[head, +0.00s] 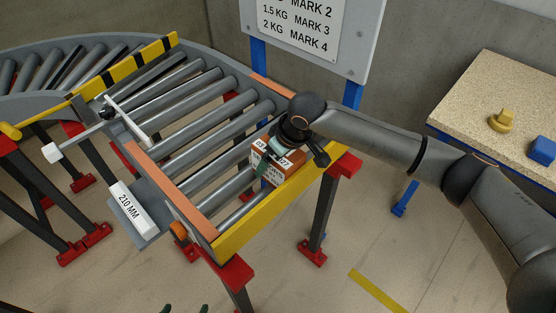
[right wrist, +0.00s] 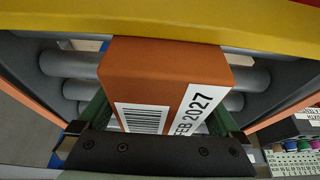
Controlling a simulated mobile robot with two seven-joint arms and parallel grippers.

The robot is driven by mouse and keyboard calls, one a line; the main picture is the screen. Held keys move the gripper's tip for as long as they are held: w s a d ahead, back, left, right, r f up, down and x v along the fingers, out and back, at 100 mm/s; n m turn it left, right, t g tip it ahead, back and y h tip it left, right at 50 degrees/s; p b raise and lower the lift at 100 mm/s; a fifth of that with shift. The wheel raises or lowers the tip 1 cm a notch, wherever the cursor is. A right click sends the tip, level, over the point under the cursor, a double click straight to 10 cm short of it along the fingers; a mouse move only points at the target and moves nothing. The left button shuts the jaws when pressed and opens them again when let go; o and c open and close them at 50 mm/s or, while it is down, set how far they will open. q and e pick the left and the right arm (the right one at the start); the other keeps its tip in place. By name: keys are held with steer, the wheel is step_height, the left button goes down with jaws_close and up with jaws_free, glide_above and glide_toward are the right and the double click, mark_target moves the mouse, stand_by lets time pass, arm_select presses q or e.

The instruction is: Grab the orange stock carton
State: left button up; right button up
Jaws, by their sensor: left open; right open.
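The orange carton (head: 290,164) sits on the rollers at the near end of the conveyor, just inside the yellow end bar. In the right wrist view the carton (right wrist: 165,70) shows a barcode and a white date label. My right gripper (right wrist: 158,112) is open, with its green fingers on either side of the carton; I cannot tell whether they touch it. In the head view my right wrist is over the carton and hides part of it. My left gripper (head: 186,309) is open and empty; only its dark green fingertips show at the bottom edge.
The yellow end bar (head: 275,216) and orange side rail (head: 170,190) border the rollers. A white T-shaped bar (head: 130,120) stands at the conveyor's left side. A speckled table (head: 490,95) at right holds a yellow piece (head: 502,121) and a blue piece (head: 542,151).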

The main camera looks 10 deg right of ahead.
stand_by(0.3)
steer(key=c, duration=1.4)
